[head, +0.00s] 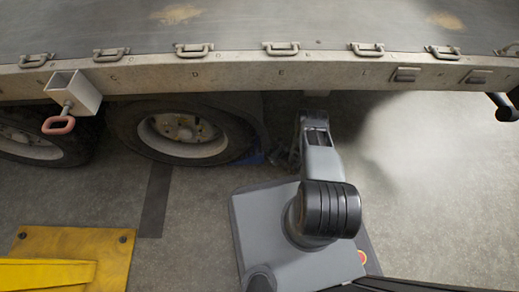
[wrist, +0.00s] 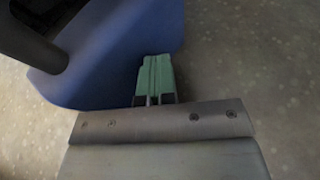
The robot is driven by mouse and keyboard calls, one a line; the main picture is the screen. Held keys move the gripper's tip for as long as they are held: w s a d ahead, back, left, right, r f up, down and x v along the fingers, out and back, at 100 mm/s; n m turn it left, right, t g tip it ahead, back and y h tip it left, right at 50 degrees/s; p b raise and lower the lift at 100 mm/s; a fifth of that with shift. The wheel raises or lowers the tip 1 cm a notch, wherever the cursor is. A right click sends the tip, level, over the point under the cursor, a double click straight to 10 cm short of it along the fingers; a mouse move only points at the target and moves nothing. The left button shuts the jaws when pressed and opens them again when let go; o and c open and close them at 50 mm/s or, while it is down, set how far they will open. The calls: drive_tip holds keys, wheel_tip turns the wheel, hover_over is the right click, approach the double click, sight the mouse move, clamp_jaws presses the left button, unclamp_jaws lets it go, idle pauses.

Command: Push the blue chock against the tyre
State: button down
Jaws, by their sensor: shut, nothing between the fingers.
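The blue chock (head: 253,158) is on the floor at the lower right edge of the dark tyre (head: 122,128) in the head view. Only a small part of it shows there, and I cannot tell whether it touches the tyre. In the wrist view the chock (wrist: 112,55) fills the upper left, with a dark rounded bar across its left side. My gripper (head: 277,158) is just right of the chock in the head view. In the wrist view its green fingers (wrist: 156,72) are shut and empty, with their tips at the chock's near edge; contact is unclear.
The trailer side rail (head: 230,70) runs overhead across the head view, above my arm. A second wheel (head: 28,138) is at the far left. A yellow plate (head: 105,250) lies at the lower left. The floor (head: 440,190) to the right is clear.

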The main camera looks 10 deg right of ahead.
drive_tip(key=shift+w+a, duration=0.15)
drive_tip(key=shift+a, duration=0.65)
drive_tip(key=shift+w+a, duration=0.15)
drive_tip(key=shift+a, duration=0.65)
drive_tip(key=shift+w+a, duration=0.15)
drive_tip(key=shift+a, duration=0.35)
drive_tip(key=shift+w+a+r, duration=0.15)
drive_tip(key=shift+w+a, duration=0.05)
drive_tip(key=shift+a, duration=0.05)
drive_tip(key=shift+s+d+r, duration=0.15)
drive_tip(key=shift+d+r, duration=0.05)
drive_tip(key=shift+d, duration=0.35)
drive_tip(key=shift+s+d+r, duration=0.1)
drive_tip(key=shift+d+r, duration=0.05)
drive_tip(key=shift+d, duration=0.35)
drive_tip(key=d, duration=0.2)
drive_tip(key=s+d, duration=0.1)
drive_tip(key=d, duration=0.1)
drive_tip(key=shift+d+r, duration=0.1)
drive_tip(key=shift+r, duration=0.15)
drive_tip(key=shift+s+d+r, duration=0.15)
drive_tip(key=shift+s+d, duration=0.05)
drive_tip(key=shift+d, duration=0.5)
drive_tip(key=shift+s+d+r, duration=0.1)
drive_tip(key=shift+s+d, duration=0.05)
drive_tip(key=shift+d, duration=0.5)
